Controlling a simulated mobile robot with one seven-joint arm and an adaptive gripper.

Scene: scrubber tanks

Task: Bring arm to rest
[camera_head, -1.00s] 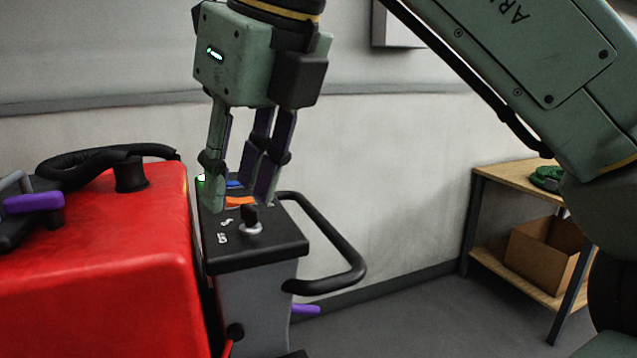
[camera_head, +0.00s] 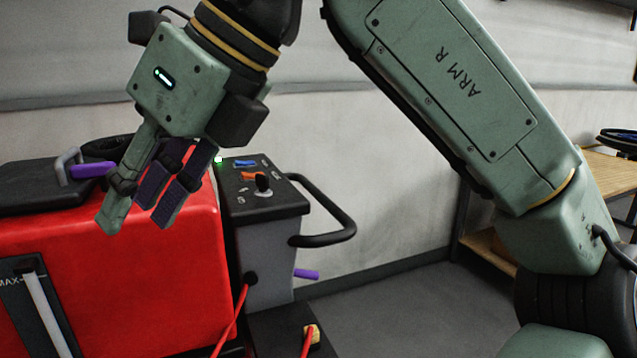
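My arm (camera_head: 450,90), green-grey and marked "ARM R", crosses the upper part of the head view and bends down on the right. My gripper (camera_head: 134,216) hangs at the left with its fingers pointing down. Its fingers are apart, with purple inner pads showing, and nothing is between them. In the picture it overlaps the top and front of the red scrubber tank (camera_head: 130,275). I cannot tell how far it is from the tank.
The black control panel (camera_head: 285,208) has a dark knob, blue and orange switches and a looped handle (camera_head: 335,228). A black lid (camera_head: 35,190) with a purple latch (camera_head: 92,170) is at the left. A wooden shelf (camera_head: 485,248) stands behind my arm. Grey floor is clear centre right.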

